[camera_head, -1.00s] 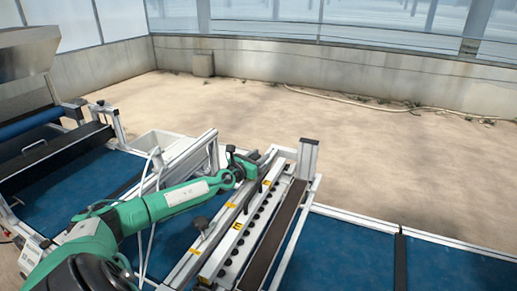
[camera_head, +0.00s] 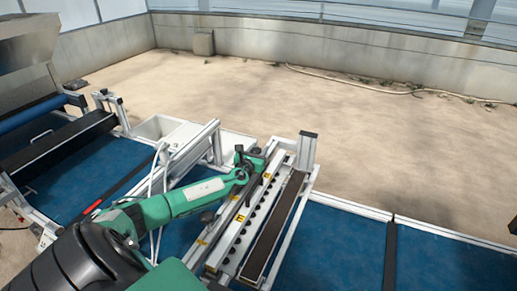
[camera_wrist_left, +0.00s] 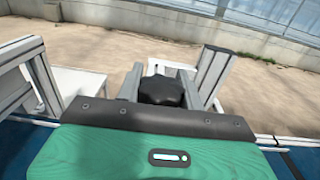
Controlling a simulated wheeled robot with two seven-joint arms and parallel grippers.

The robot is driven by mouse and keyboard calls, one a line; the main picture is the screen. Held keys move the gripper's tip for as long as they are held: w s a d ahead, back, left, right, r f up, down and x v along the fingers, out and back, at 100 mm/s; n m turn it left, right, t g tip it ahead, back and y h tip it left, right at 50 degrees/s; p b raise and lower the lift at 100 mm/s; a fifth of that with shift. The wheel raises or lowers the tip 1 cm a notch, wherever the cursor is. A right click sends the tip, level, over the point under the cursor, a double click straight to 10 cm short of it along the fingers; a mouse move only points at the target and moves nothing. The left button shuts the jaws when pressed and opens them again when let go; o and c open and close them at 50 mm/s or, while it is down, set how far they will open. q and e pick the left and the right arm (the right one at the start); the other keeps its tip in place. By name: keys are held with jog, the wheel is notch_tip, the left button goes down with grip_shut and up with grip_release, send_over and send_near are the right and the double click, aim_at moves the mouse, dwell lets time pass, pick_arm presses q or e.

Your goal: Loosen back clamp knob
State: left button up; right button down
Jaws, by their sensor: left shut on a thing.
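The back clamp knob (camera_wrist_left: 161,91) is black and lobed. In the left wrist view it sits between the two grey fingers of my left gripper (camera_wrist_left: 159,80), which is shut on it. In the head view my left gripper (camera_head: 252,160) is at the far end of the seeder's rail (camera_head: 228,235), and the back knob is mostly hidden there by the gripper. A second dark knob (camera_head: 207,217) shows nearer, to the left of the rail, with nothing holding it. My right gripper is not in view.
A white frame post (camera_head: 306,150) stands just right of the gripper. A white bin (camera_head: 158,128) and frame bars lie to its left. A blue conveyor belt (camera_head: 340,245) runs below the seeder. Open sandy floor (camera_head: 370,140) lies beyond.

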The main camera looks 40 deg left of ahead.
pick_arm(q)
jog(key=shift+r, duration=0.1)
jog(key=o, duration=1)
notch_tip(320, 180, up, 20)
jog(key=b, duration=0.2)
